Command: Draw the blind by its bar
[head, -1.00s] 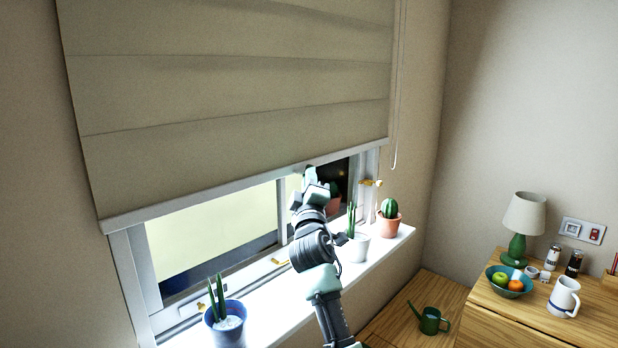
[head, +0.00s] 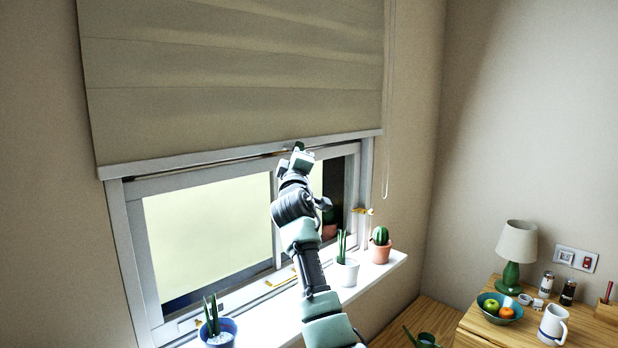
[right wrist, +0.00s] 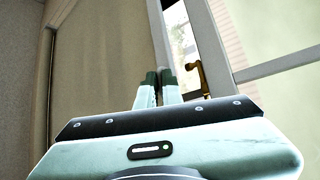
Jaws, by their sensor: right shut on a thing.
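The beige blind (head: 235,85) hangs in soft folds over the upper part of the window. Its pale bar (head: 190,159) runs along the lower edge, near the window's top frame. My right gripper (head: 298,150) reaches up to the bar right of its middle and is shut on it. Its own fingers hide the point of grip. In the right wrist view the dark green fingertips (right wrist: 159,77) are close together, with a pale strip just beyond them. My left gripper is not in view.
A white sill (head: 375,270) below my arm holds potted plants, including a cactus (head: 380,237). A cord (head: 387,150) hangs right of the blind. A wooden cabinet with a lamp (head: 517,243), bowl (head: 500,308) and mug (head: 553,325) stands at the right.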

